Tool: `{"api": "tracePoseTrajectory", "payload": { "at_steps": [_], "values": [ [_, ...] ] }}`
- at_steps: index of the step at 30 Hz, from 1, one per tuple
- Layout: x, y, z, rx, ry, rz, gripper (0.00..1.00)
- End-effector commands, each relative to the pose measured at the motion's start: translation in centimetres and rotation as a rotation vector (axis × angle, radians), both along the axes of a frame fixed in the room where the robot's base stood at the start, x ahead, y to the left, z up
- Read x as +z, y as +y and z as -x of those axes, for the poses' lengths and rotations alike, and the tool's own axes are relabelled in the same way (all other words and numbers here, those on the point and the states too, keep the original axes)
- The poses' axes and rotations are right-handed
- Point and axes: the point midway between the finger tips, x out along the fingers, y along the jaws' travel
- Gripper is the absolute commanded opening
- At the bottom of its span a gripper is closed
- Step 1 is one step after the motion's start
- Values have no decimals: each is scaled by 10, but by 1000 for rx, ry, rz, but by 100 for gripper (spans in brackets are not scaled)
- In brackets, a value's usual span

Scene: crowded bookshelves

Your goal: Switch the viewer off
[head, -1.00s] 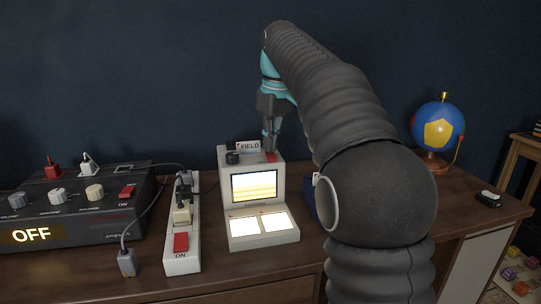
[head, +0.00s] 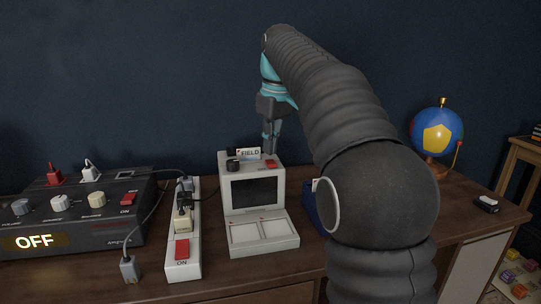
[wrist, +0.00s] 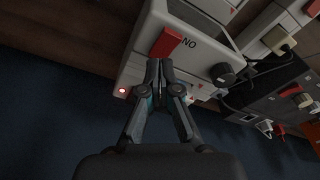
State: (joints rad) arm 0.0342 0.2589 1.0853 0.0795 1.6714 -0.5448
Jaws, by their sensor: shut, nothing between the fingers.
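The viewer (head: 258,222) is a pale grey box with a dark, blank screen (head: 254,191) and two pale, unlit panels on its sloping front. A red rocker switch (head: 271,164) sits on its top at the right; it also shows in the wrist view (wrist: 166,43), beside the letters ON, seen upside down. My gripper (head: 270,148) is at the back of the viewer's top, just behind the switch. In the wrist view its shut, empty fingertips (wrist: 160,63) are at the switch's near end; I cannot tell whether they touch it.
A power strip (head: 182,225) with plugs and a red switch stands left of the viewer. Further left is a dark console (head: 75,215) reading OFF. A globe (head: 437,132) stands at the right. A small red light (wrist: 122,91) glows on the viewer's back edge.

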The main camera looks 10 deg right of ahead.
Motion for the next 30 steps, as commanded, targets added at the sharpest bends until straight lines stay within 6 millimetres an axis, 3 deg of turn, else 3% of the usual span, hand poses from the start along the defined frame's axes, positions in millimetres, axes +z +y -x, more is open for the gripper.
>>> {"api": "tracePoseTrajectory", "payload": {
  "at_steps": [12,22,30],
  "values": [
    [32,0,0,0,-2,0,0],
    [49,0,-1,0,-2,0,0],
    [51,0,0,0,-1,0,0]
  ]
}}
